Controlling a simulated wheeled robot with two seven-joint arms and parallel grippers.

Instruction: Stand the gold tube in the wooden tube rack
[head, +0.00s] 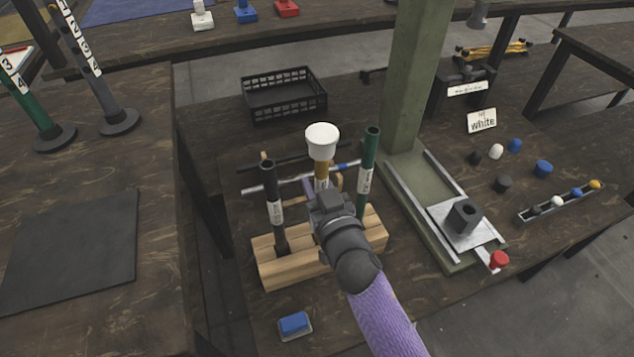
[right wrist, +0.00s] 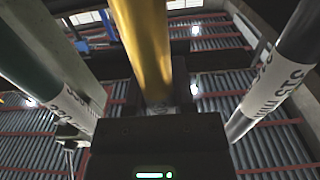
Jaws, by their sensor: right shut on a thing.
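In the right wrist view the gold tube (right wrist: 147,45) rises from the jaws between two labelled tubes. A black tube (head: 272,200) stands in the rack on the left, and a green tube (head: 367,170) on the right. My left gripper is out of view.
Dark and silver rods (head: 265,187) lie behind the rack, near a black crate (head: 284,94). A green press column (head: 416,75) and its rail stand to the right. A blue block (head: 294,323) is in front. Coloured caps (head: 543,168) lie far right.

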